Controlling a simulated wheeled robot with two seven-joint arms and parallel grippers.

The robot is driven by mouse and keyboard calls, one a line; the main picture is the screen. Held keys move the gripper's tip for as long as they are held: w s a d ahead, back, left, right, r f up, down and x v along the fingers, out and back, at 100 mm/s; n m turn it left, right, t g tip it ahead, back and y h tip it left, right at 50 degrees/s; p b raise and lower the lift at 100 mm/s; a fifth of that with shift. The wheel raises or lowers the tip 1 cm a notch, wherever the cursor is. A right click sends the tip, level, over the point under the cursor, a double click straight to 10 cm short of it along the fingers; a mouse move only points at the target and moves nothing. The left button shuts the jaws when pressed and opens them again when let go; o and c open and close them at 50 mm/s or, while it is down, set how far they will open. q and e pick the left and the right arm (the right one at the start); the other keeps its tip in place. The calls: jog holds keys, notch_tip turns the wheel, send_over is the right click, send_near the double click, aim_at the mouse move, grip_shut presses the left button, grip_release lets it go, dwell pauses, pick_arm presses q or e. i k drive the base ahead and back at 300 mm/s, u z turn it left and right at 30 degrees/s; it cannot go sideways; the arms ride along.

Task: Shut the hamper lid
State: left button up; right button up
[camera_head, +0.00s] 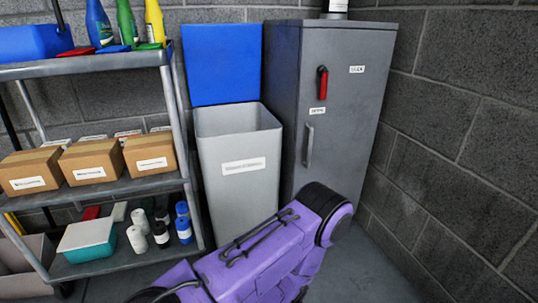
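The hamper (240,190) is a tall light grey bin with a white label on its front, standing on the floor between a shelf cart and a grey cabinet. Its blue lid (221,65) stands upright at the bin's back edge, against the wall, so the hamper is open at the top. A purple arm part of mine crosses the lower middle of the view, in front of the hamper's lower right side. Neither gripper can be seen.
The shelf cart (85,190) at left holds cardboard boxes (93,161), bottles (126,22) and rolls. The grey metal cabinet (345,110) with a red handle stands close at the hamper's right. A block wall closes the right side. Some floor (365,275) is clear at lower right.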

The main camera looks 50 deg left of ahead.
aim_at(223, 62)
jog(key=i, duration=0.75)
jog(key=u, duration=2.35)
